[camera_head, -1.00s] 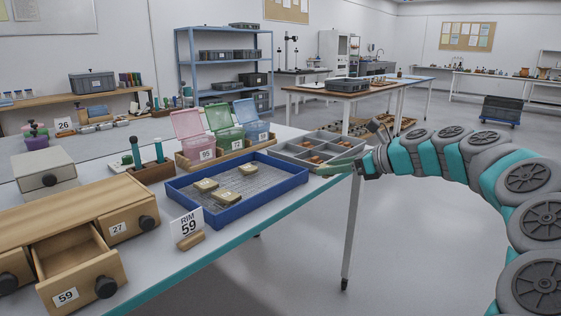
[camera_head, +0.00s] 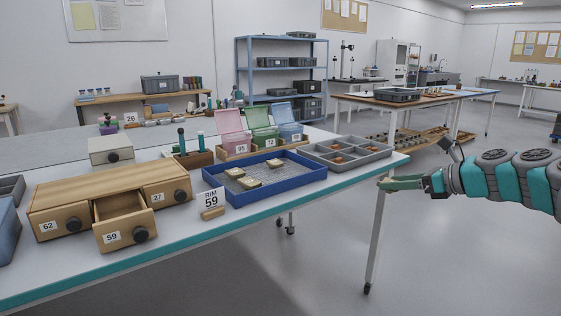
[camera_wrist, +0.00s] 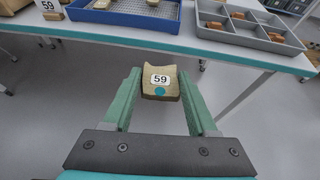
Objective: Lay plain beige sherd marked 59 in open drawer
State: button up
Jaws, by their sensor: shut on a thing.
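In the wrist view my gripper (camera_wrist: 160,92) is shut on the beige sherd (camera_wrist: 160,76), which has a white label reading 59 and a teal dot below it. In the head view my gripper (camera_head: 402,184) is out past the table's right front edge, over the floor; the sherd is too small there to make out. The open drawer (camera_head: 125,229), labelled 59, juts from the front of the wooden cabinet (camera_head: 75,195) at the left. Its visible inside is empty. My gripper is far to the right of it.
A blue tray (camera_head: 285,187) with a mesh base holds beige sherds. A grey divided tray (camera_head: 375,157) with orange-brown pieces stands right of it. The floor in front of the table (camera_head: 255,209) is clear.

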jog(key=shift+w+a+f+m+h, duration=0.25)
jog(key=shift+a+f+m+h, duration=0.05)
jog(key=shift+a+f, duration=0.2)
jog(key=shift+a+f+m+t+h, duration=0.6)
jog(key=shift+a, duration=0.05)
jog(key=w+a+f+m+t+h, duration=0.1)
jog(key=w+a+f+m+h, duration=0.1)
jog(key=a+f+m+h, duration=0.8)
notch_tip(320, 180, down, 3)
jog(key=shift+w+a+f+h, duration=0.15)
jog(key=shift+w+a+h, duration=0.25)
jog(key=shift+h, duration=0.3)
jog(key=shift+s+a, duration=0.1)
jog(key=shift+s, duration=0.05)
